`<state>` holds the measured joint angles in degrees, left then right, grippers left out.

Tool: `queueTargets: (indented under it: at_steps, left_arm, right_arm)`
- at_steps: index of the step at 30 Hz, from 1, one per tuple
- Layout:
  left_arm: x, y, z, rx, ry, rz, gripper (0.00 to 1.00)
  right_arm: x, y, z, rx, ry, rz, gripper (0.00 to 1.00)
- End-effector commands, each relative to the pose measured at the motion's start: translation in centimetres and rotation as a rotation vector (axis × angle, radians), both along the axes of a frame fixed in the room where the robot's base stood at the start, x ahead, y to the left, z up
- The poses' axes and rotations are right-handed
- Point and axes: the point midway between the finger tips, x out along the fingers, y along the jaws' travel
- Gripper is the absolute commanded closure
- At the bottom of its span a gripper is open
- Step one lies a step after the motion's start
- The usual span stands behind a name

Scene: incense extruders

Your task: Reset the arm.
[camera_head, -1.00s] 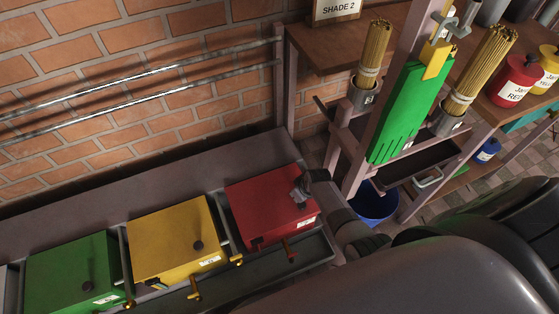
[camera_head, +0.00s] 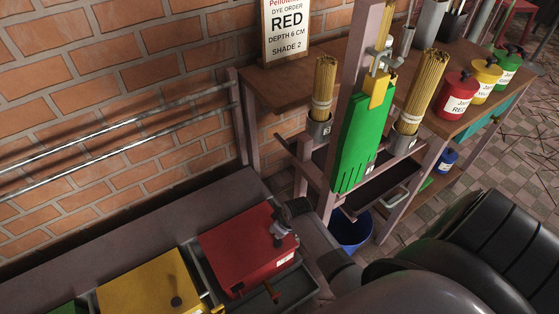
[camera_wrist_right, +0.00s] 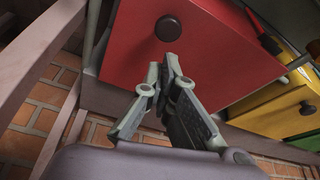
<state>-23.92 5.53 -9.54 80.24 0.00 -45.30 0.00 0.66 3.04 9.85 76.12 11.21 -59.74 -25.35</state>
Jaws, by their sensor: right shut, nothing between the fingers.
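My right gripper (camera_head: 277,241) is at the right side of the red box (camera_head: 240,247). In the right wrist view, my right gripper (camera_wrist_right: 166,68) is shut with nothing between its fingers. Its tips are just below the dark round knob (camera_wrist_right: 168,27) on the red box (camera_wrist_right: 125,50); I cannot tell whether they touch the box. In the head view, the gripper hides that knob. My left gripper is in neither view.
A yellow box (camera_head: 145,290) sits left of the red one. Behind, a rack holds a green slotted board (camera_head: 362,140) and bundled sticks (camera_head: 323,85). A blue bucket (camera_head: 350,232) is below. A sign reading RED (camera_head: 287,28) and lidded jars (camera_head: 457,98) stand on a shelf.

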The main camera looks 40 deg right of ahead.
Motion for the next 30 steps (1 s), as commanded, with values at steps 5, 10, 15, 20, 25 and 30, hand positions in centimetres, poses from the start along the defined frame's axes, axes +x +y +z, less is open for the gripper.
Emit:
queueTargets:
  at_steps: [5,10,15,20,25,30]
  left_arm:
    - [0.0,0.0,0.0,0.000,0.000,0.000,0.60]
    - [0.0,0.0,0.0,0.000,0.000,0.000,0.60]
    - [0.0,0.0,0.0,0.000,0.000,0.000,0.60]
    - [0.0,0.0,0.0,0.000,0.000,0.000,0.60]
    - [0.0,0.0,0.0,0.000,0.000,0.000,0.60]
    - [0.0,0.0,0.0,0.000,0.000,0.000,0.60]
  right_arm:
    - [-0.8,-0.2,3.0,-0.001,-0.007,0.001,1.00]
    - [-1.3,-0.3,4.9,-0.001,-0.008,0.000,1.00]
    - [-1.5,-0.3,5.6,-0.001,-0.008,0.000,1.00]
    - [-1.6,-0.3,5.6,-0.001,-0.007,0.000,1.00]
    - [-4.4,0.8,2.6,-0.015,0.031,-0.010,1.00]
    - [-11.1,3.4,-3.1,-0.045,0.090,-0.023,1.00]
